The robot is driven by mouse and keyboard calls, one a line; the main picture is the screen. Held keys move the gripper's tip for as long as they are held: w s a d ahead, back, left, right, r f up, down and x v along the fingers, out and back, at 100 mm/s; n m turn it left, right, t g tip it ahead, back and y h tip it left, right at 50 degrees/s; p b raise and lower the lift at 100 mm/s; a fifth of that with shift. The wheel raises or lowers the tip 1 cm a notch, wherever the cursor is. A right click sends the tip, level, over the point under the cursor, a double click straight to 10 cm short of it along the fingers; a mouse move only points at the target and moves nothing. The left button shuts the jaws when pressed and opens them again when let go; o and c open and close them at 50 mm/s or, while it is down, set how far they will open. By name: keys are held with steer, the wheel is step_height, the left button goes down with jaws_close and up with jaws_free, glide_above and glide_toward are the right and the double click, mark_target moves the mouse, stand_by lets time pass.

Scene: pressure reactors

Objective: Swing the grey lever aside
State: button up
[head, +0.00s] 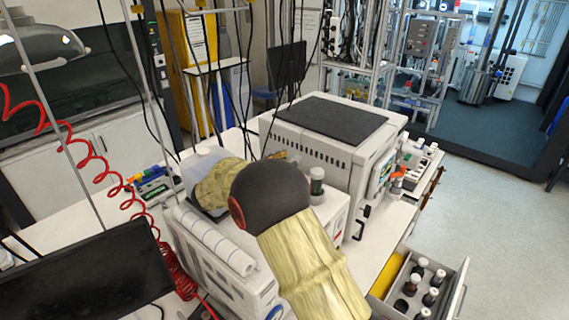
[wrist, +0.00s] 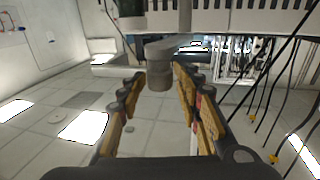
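My gripper (wrist: 159,78) shows in the wrist view with its two yellowish-brown fingers spread apart. It is open. A grey lever-like part (wrist: 160,76) with a round end appears between the fingertips, below a pale arm that runs to the upper right. A gap shows on either side of it, and I see no contact. I cannot tell how deep between the fingers it sits. In the head view my arm covers the gripper, and I cannot make out the lever there.
A white instrument with a black top (head: 330,118) stands behind my arm. A capped bottle (head: 317,183) stands beside the arm. An open drawer (head: 458,290) with several vials juts out at lower right. A red coiled hose (head: 105,165) and dark cables hang at left. Floor at right is clear.

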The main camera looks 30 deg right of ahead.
steer(key=shift+o, duration=0.4)
steer(key=shift+a, duration=0.15)
steer(key=s+a, duration=0.1)
steer(key=a, duration=1)
steer(key=shift+s+a, duration=0.2)
steer(key=shift+a, duration=0.15)
